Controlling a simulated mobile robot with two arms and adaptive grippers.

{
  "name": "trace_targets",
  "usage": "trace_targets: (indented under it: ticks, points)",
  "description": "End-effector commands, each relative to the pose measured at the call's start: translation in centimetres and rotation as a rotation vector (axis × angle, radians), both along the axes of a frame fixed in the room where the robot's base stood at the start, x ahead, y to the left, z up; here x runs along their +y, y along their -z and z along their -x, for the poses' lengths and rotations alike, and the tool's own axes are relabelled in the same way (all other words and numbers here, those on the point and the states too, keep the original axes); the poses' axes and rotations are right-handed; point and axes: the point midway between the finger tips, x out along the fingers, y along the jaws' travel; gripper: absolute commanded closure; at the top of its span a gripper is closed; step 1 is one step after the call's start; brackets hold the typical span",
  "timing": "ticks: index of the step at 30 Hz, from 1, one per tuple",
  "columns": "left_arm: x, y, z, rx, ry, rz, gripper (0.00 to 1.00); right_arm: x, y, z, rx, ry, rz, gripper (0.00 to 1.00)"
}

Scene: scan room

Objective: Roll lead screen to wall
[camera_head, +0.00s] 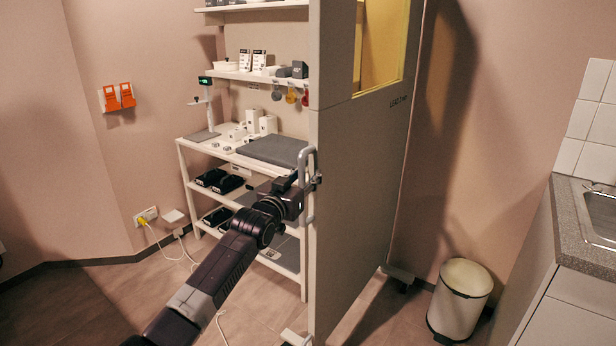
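The lead screen (365,170) is a tall grey panel with a yellowish window in its upper part and casters at its foot. It stands upright in front of the shelving, a little away from the wall behind it. A pale loop handle (313,157) sits on its left edge. My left gripper (312,182) is at this handle, with dark finger parts on both sides of the bar, and looks shut on it. The fingertips are small and partly hidden. My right gripper is not in view.
A white shelf unit (187,165) with boxes and small items stands behind and left of the screen. A white pedal bin (460,295) stands right of it, near a counter with a sink (602,212). Cables (185,255) run down to the floor at left.

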Motion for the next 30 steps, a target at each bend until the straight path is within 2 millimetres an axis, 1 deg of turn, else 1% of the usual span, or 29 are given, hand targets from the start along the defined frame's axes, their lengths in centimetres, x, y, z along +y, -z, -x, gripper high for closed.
trace_targets:
  ticks: [1, 8, 14, 23, 30]
  points:
    - [0.0, -0.4, 0.0, -0.005, 0.000, 0.003, 0.69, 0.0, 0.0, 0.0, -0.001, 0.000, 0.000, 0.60]
    - [0.1, -0.5, 0.0, -0.008, 0.000, 0.004, 0.69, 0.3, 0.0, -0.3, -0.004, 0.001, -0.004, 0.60]
    - [0.5, -0.4, 1.0, -0.007, 0.001, 0.004, 0.69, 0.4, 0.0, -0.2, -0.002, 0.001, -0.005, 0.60]
    - [2.3, -0.3, 4.3, -0.006, -0.001, 0.003, 0.69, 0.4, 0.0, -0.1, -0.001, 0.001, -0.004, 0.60]
    - [3.9, -0.2, 7.6, -0.005, -0.001, 0.001, 0.69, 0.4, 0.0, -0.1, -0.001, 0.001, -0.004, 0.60]
